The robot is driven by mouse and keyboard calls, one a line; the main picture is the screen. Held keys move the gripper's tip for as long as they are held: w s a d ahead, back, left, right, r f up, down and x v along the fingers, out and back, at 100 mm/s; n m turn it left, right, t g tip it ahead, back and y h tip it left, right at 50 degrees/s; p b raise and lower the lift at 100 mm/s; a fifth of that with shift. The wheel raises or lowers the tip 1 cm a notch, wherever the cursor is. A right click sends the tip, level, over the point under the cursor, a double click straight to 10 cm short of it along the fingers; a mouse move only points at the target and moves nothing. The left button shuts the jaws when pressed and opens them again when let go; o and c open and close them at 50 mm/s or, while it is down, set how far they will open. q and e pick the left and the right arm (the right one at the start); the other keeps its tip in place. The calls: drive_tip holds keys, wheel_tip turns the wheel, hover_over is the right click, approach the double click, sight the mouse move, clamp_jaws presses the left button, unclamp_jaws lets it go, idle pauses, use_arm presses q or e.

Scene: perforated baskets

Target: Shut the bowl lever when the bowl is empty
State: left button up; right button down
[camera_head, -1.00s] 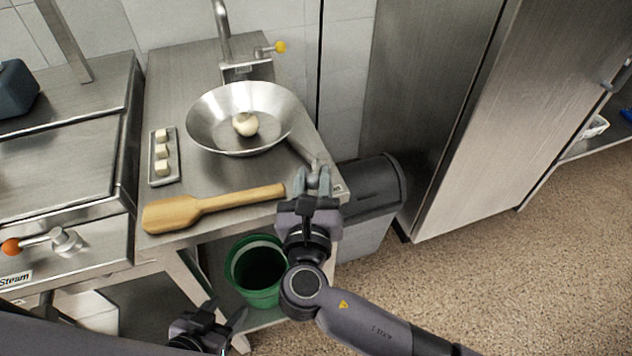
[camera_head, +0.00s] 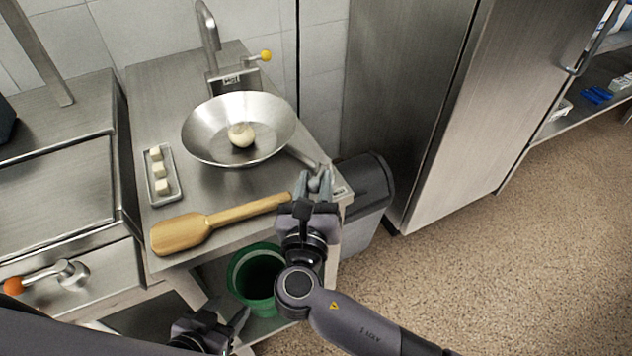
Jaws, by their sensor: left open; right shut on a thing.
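The steel bowl (camera_head: 204,140) stands on the counter, with one round cream-coloured lump (camera_head: 241,134) inside it. The bowl lever (camera_head: 302,158) is a grey bar low at the bowl's right, ending in a round knob (camera_head: 314,184) near the counter's front right corner. My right gripper (camera_head: 316,181) is shut on this knob, and its fingers partly cover it. My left gripper (camera_head: 222,325) is open and empty, low at the bottom edge, in front of and below the counter.
A wooden paddle (camera_head: 215,220) lies along the counter's front edge. A small tray (camera_head: 150,184) with 3 pale cubes is left of the bowl. A tap with a yellow-knobbed lever (camera_head: 264,57) stands behind. A green bucket (camera_head: 240,282) is below, a dark bin (camera_head: 362,180) right.

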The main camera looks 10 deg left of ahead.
drive_tip(key=shift+w+r, duration=0.1)
drive_tip(key=shift+r, duration=0.05)
idle(0.4)
drive_tip(key=c, duration=0.9)
unclamp_jaws()
drive_tip(key=shift+o, duration=0.3)
use_arm(q)
drive_tip(key=shift+s+d+f, duration=0.1)
drive_tip(key=shift+d, duration=0.05)
use_arm(e)
drive_tip(key=shift+f, duration=0.2)
